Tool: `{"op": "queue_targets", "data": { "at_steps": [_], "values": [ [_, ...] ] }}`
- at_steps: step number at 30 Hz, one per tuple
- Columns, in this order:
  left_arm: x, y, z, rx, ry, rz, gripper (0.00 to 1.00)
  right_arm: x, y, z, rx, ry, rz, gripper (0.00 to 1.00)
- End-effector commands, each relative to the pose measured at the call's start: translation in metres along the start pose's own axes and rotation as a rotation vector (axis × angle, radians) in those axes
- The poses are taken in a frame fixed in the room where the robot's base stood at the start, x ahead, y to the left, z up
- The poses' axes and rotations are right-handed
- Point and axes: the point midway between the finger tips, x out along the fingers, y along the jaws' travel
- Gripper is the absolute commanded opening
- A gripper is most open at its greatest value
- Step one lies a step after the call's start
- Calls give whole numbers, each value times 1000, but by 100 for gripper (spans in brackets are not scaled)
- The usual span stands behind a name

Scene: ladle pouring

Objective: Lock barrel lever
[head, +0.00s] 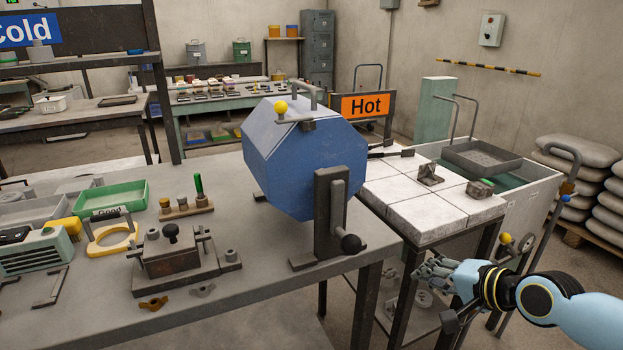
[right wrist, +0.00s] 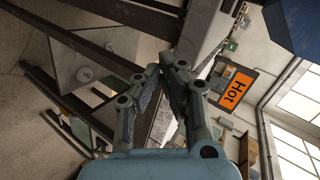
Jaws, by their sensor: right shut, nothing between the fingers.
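The blue eight-sided barrel (head: 295,165) sits on a dark stand (head: 331,215) at the right end of the grey bench. A lever with a yellow ball knob (head: 281,107) is at the barrel's top, beside a grey handle. A crank with a black ball (head: 351,244) hangs at the stand's front. My right gripper (head: 427,275) is right of and below the barrel, apart from it, past the bench edge. In the right wrist view the fingers (right wrist: 168,65) are shut at the tips and empty; a blue corner, likely the barrel, shows at the upper right. My left gripper is not seen.
The bench (head: 255,290) carries a clamp fixture (head: 172,255), a green tray (head: 112,203) and a yellow-handled piece (head: 110,238). A grey cart (head: 520,200) stands behind my right arm.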

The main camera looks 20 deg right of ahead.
Motion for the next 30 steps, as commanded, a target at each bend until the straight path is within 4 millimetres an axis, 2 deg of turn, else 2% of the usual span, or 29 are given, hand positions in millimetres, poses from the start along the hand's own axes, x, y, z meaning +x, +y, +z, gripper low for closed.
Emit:
{"op": "queue_targets", "data": {
  "at_steps": [1, 3, 6, 9, 12, 15, 18, 30],
  "values": [
    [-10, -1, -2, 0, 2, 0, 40, -13, -51, -5, 22, -26, -69, 0],
    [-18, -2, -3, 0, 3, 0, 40, -31, -112, -4, 60, -76, -153, 0],
    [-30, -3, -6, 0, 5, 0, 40, -63, -189, 7, 91, -165, -252, 0],
    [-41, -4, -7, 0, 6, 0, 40, -96, -249, 24, 98, -257, -319, 0],
    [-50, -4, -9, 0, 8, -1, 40, -125, -290, 40, 84, -333, -357, 0],
    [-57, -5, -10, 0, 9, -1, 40, -145, -315, 51, 60, -381, -375, 0],
    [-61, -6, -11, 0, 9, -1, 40, -155, -326, 57, 40, -404, -381, 0],
    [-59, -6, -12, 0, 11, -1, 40, -156, -328, 58, 34, -408, -384, 0]
  ]
}}
